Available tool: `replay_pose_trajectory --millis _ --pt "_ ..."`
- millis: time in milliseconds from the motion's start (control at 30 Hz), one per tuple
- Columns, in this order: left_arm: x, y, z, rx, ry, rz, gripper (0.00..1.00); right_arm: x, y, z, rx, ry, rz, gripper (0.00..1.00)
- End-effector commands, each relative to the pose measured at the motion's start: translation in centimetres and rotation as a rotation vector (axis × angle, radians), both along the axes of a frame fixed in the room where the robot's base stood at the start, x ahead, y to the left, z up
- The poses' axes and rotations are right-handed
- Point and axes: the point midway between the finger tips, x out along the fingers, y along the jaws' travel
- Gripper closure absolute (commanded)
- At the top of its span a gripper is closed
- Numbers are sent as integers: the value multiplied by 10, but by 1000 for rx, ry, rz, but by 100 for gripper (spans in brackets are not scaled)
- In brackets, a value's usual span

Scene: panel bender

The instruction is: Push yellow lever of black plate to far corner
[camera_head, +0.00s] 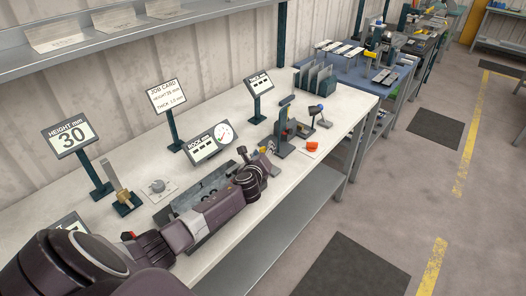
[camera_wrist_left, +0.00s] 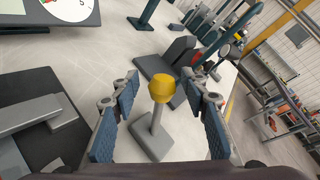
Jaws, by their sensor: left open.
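A yellow knob (camera_wrist_left: 161,88) tops a short grey lever stem on a grey base (camera_wrist_left: 151,143) in the left wrist view. Just behind it is a dark plate (camera_wrist_left: 155,68) with an upright block. Another black plate (camera_wrist_left: 55,95) lies at the left edge; I cannot tell which plate the lever belongs to. My left gripper (camera_wrist_left: 163,103) is open, with blue-padded fingers on either side of the knob and a visible gap to each. In the head view my left gripper (camera_head: 268,160) reaches along the bench, small and partly hidden by its own arm.
A long dark machine bed (camera_head: 200,190) lies beside my arm.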

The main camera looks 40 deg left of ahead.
Motion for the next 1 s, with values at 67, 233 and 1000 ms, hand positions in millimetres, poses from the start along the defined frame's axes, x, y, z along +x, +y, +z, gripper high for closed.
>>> replay_pose_trajectory --millis 67,233,1000 --pt "0 0 0 1 0 -1 59 1 -2 0 -2 0 1 60" --pt "-5 -3 2 1 -1 0 59 0 -3 0 -3 -1 1 60" --pt "-99 -46 32 0 1 -1 59 -1 -1 0 -1 1 1 60"
